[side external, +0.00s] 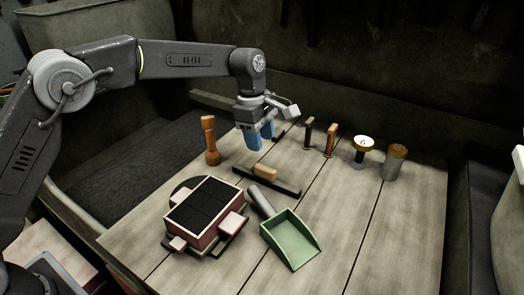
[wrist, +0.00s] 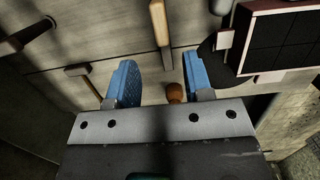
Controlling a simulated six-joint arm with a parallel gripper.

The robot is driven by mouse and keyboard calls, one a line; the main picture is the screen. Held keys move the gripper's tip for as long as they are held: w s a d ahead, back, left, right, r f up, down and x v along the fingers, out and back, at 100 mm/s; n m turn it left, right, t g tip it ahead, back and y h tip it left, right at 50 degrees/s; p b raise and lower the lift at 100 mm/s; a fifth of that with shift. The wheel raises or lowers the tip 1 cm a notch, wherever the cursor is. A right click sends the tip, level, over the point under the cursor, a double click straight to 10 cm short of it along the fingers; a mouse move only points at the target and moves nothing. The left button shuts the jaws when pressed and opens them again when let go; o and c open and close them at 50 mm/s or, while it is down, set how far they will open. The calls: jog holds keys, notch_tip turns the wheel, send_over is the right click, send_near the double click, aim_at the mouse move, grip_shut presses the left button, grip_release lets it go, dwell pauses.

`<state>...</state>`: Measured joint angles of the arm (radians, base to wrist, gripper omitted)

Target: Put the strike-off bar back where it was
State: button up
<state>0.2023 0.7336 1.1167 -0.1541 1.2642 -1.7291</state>
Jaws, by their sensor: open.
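The strike-off bar (side external: 283,186), a long dark bar with a light wooden grip on top, lies on the wooden table just behind the moulding flask and green scoop. It also shows in the wrist view (wrist: 159,24) at top centre, beyond the fingertips. My gripper (side external: 260,138) has two blue fingers pointing down above the table, behind the bar and apart from it. In the wrist view my gripper (wrist: 160,80) is open, with nothing held between the fingers.
The flask (side external: 199,208) with black sand stands front left, the green scoop (side external: 290,240) beside it. An orange-brown rammer (side external: 210,140) stands left of my gripper. Several upright tools, including a white-topped one (side external: 363,146) and a wooden cylinder (side external: 395,162), stand right. The table's right front is clear.

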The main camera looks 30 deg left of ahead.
jog(key=shift+s+a+r, duration=0.1)
jog(key=shift+a+r, duration=0.05)
jog(key=shift+r, duration=0.3)
jog(key=s+a+r+m+t, duration=0.1)
jog(key=s+a+r+m, duration=0.35)
jog(key=s, duration=0.25)
jog(key=s+a+r+m+t, duration=0.2)
jog(key=s+a+r+m, duration=0.1)
jog(key=s+r, duration=0.3)
jog(key=s+a+f+m+t+y, duration=0.1)
jog(key=s+m, duration=0.4)
jog(key=s, duration=0.5)
jog(key=s+a+f+m+t, duration=0.1)
jog(key=s+a+m, duration=0.3)
jog(key=s, duration=0.5)
jog(key=shift+s+a+f+m+t+y, duration=0.3)
jog(key=shift+s+a+f+m+y, duration=0.1)
jog(key=shift+f+m, duration=0.4)
jog(key=shift+w, duration=0.1)
